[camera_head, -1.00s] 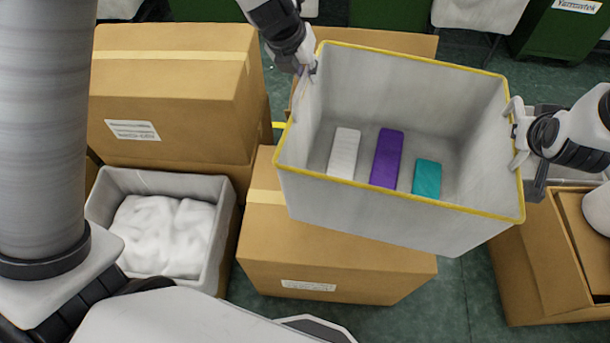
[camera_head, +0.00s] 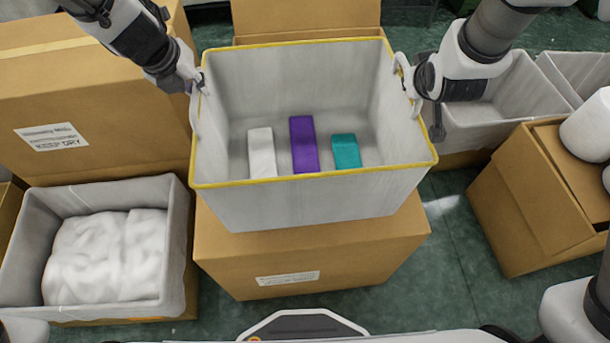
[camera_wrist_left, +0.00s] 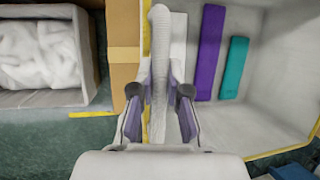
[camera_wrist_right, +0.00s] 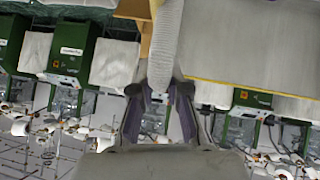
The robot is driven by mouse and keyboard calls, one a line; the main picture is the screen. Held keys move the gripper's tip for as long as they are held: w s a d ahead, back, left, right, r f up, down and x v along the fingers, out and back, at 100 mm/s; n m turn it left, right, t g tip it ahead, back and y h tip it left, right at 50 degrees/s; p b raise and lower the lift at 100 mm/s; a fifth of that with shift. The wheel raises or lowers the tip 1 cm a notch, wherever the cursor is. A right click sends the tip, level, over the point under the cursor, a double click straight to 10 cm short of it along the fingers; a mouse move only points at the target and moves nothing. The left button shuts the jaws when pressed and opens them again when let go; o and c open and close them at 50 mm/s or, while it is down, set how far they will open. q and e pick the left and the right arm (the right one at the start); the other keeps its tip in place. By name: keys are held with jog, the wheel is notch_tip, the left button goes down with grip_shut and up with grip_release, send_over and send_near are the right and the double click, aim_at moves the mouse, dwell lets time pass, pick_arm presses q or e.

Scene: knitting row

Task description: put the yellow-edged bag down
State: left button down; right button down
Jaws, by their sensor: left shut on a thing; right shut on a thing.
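The yellow-edged bag (camera_head: 310,207) is grey-white, open at the top and fairly level. It holds a white block (camera_head: 262,153), a purple block (camera_head: 304,145) and a teal block (camera_head: 346,151). It covers much of a closed cardboard box (camera_head: 350,258); I cannot tell whether they touch. My left gripper (camera_head: 197,84) is shut on the bag's left handle, which runs between the fingers in the left wrist view (camera_wrist_left: 158,98). My right gripper (camera_head: 412,88) is shut on the right handle, which also shows in the right wrist view (camera_wrist_right: 165,45).
A grey bin (camera_head: 177,245) with white cloth stands at left, a tall carton (camera_head: 100,130) behind it. An open carton (camera_head: 525,215) stands at right. Grey bins (camera_head: 520,95) are behind my right gripper. Green floor (camera_head: 460,260) shows between the boxes.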

aim_at(208, 121)
jog(key=shift+f, duration=0.1)
